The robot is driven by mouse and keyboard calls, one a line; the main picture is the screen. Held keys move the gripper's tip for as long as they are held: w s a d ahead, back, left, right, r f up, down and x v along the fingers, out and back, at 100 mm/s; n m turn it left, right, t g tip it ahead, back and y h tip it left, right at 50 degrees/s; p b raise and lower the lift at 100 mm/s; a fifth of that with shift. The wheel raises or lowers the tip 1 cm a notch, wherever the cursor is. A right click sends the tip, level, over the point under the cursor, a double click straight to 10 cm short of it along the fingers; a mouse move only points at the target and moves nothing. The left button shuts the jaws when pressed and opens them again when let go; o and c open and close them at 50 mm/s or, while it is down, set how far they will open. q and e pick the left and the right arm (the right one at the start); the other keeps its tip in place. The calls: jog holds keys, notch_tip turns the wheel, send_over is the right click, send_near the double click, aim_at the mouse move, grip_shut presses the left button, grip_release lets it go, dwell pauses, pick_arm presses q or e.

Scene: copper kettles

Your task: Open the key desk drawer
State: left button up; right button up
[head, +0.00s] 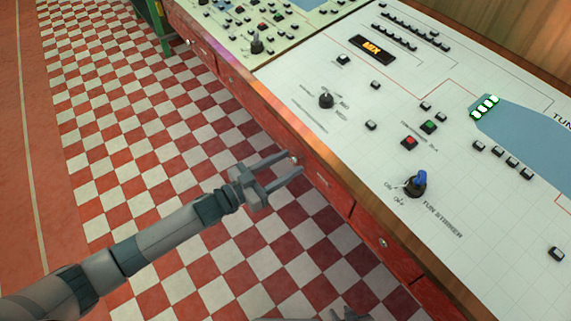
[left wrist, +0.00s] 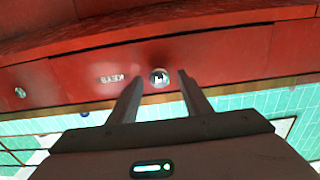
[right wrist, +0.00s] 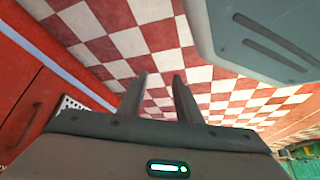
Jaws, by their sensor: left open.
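The key desk drawer (head: 322,182) is a red front panel below the desk top, seen at the middle of the head view. In the left wrist view its front (left wrist: 225,55) carries an upside-down label (left wrist: 112,78) that seems to read KEYS, and a round metal knob (left wrist: 160,77). The drawer looks flush with its neighbours. My left gripper (head: 296,163) is open, pointing at the drawer front; in its wrist view the fingertips (left wrist: 160,78) lie either side of the knob. Contact cannot be told. My right gripper (right wrist: 160,77) is open and empty above the checkered floor.
The white control panel (head: 300,122) above has buttons, a black knob (head: 326,100) and a blue-handled switch (head: 416,183). Neighbouring drawers have knobs (head: 383,242) too. The checkered floor (head: 120,150) left of the desk is clear. A green-legged piece (head: 160,30) stands at the far end.

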pick_arm(q)
grip_shut()
pick_arm(e)
jog(key=shift+w+r, duration=0.15)
pick_arm(q)
jog(key=shift+s+a, duration=0.1)
jog(key=shift+a, duration=0.05)
